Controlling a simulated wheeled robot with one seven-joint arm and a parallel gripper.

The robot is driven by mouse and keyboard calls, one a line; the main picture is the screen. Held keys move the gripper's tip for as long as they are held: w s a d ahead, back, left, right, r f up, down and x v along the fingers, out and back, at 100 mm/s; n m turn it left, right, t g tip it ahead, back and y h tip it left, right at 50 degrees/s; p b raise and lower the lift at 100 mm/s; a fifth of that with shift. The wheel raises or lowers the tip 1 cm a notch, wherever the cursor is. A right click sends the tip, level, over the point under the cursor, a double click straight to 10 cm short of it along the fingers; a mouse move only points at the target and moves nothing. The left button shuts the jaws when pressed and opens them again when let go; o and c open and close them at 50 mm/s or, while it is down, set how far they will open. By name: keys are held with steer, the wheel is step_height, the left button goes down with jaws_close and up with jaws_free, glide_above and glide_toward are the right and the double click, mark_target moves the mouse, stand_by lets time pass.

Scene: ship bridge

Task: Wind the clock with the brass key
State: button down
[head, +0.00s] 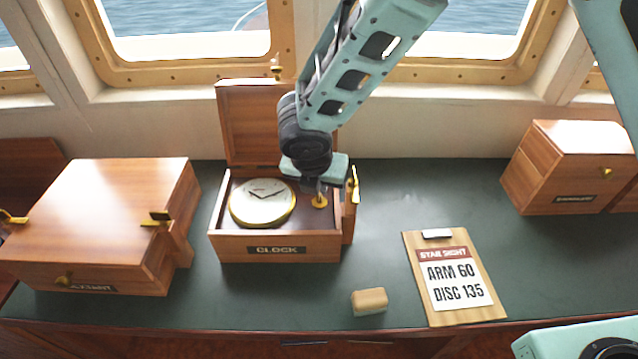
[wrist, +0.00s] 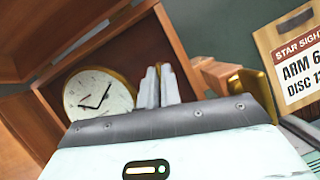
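The clock, with a white dial and brass rim (head: 263,203), lies face up in an open wooden box (head: 228,248) labelled CLOCK. It also shows in the wrist view (wrist: 98,95), left of my fingers. A small brass piece, which looks like the key (head: 319,202), stands in the box right of the dial. My gripper (head: 318,190) points down right above this piece, its tips at or very near its top. In the wrist view my two grey fingers (wrist: 160,86) are close together.
The box's lid (head: 250,125) stands open behind. A brass fitting (head: 354,184) sticks up at its right side. A closed wooden box (head: 110,205) stands left, another (head: 570,165) right. A wooden block (head: 369,301) and a clipboard (head: 455,275) reading ARM 60, DISC 135 lie in front.

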steer(key=shift+r+n+y, duration=0.1)
steer(key=shift+n+y, duration=0.2)
steer(key=shift+n, duration=0.6)
steer(key=c, duration=1.6)
jaws_free()
steer(key=d+v, duration=0.1)
steer(key=v, duration=1.6)
steer(key=shift+s+a+b, duration=0.25)
steer(key=shift+a+b, duration=0.05)
steer(key=shift+b, duration=0.05)
steer(key=shift+r, duration=0.1)
